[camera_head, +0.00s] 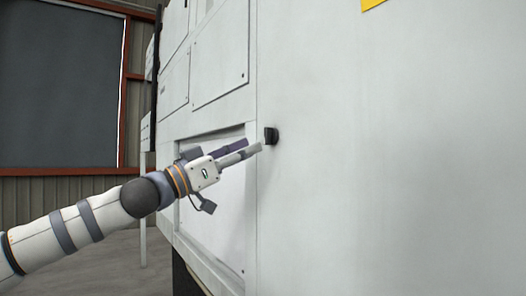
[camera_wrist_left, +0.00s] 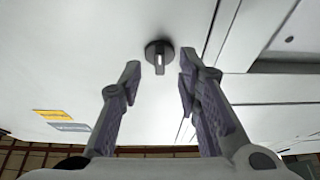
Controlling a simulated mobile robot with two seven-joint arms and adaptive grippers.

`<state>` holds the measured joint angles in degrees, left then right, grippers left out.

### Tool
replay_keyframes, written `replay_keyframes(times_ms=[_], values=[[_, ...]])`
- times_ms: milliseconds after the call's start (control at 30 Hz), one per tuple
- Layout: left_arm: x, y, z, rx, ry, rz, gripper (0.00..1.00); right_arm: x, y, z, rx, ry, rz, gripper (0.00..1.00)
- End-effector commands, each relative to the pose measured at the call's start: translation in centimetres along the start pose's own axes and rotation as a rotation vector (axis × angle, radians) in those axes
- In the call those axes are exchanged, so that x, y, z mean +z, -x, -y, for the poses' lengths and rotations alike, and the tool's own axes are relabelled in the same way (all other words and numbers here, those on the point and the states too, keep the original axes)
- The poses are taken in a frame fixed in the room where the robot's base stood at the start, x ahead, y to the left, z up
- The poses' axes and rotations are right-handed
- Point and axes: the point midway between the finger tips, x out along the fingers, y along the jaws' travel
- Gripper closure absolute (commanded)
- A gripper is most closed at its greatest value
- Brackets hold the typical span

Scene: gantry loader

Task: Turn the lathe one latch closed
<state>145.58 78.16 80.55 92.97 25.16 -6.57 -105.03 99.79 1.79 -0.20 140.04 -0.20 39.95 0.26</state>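The latch (camera_head: 271,136) is a small black knob on the pale flat side of the lathe cabinet (camera_head: 380,170). In the left wrist view the latch (camera_wrist_left: 159,55) is a dark round base with a short handle that points down in the picture. My left gripper (camera_head: 254,149) is just short of the latch, below and left of it in the head view. In the left wrist view its two fingers (camera_wrist_left: 158,78) are apart with nothing between them, and the latch shows beyond the gap between the tips. They appear not to touch it. My right gripper is in neither view.
A recessed panel (camera_head: 220,195) and bolted cover plates (camera_head: 221,50) are left of the latch. A yellow label (camera_head: 371,4) is at the top, and an orange-and-white label (camera_wrist_left: 60,120) shows in the wrist view. Open floor (camera_head: 110,265) lies at the left.

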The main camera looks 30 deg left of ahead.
Motion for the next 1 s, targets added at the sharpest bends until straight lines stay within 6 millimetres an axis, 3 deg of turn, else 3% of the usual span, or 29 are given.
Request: replay_keyframes(times_ms=[200, 533, 667, 1000], values=[[-0.3, -3.7, -0.1, 0.001, 0.0, -0.001, 0.69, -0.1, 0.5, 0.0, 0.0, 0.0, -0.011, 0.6], [-0.1, -4.3, 0.0, 0.0, 0.001, 0.0, 0.69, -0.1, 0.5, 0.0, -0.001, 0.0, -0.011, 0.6], [-0.1, -4.3, 0.0, 0.0, 0.001, 0.001, 0.99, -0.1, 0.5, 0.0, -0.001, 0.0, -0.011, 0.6], [0.1, -4.2, 0.0, -0.006, 0.014, 0.002, 1.0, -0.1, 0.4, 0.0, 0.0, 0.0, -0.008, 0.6]])
